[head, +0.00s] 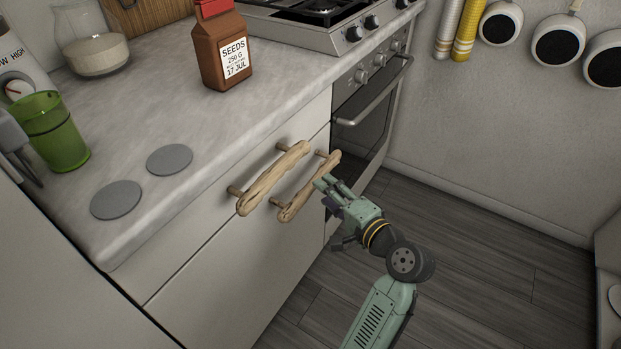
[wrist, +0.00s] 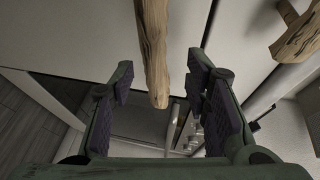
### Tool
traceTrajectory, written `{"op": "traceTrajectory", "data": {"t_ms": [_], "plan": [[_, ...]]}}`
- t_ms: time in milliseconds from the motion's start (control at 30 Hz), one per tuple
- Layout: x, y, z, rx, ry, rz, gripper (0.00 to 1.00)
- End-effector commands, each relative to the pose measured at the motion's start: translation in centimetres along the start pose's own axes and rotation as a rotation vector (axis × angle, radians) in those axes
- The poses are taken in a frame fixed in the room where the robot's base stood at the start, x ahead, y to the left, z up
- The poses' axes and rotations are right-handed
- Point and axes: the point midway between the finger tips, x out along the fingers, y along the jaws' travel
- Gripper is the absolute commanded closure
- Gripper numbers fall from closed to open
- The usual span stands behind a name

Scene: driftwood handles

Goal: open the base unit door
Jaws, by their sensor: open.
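The base unit door (head: 236,275) is the pale lower front, and it looks closed. Its driftwood handle (head: 308,190) is near the door's top, towards the oven, held off the front by posts. My gripper (head: 325,192) is open at the handle's oven-side end. In the wrist view, the handle (wrist: 153,45) comes down from the top between the two open fingers (wrist: 160,85). Gaps show on both sides, and neither finger clearly touches it. The far part of the handle is out of the wrist view.
A second driftwood handle (head: 272,180) sits just above on the drawer front (head: 225,200); it also shows at right in the wrist view (wrist: 298,35). The oven (head: 365,115) stands beside the unit. The dark floor (head: 470,240) at right is clear.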

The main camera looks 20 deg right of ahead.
Motion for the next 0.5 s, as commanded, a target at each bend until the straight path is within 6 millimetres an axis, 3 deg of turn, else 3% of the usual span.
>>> {"op": "traceTrajectory", "data": {"t_ms": [200, 500], "plan": [[4.1, -0.1, 0.1, -0.001, -0.003, 0.001, 0.57], [6.4, -0.1, 0.0, -0.003, 0.0, 0.0, 0.57]]}}
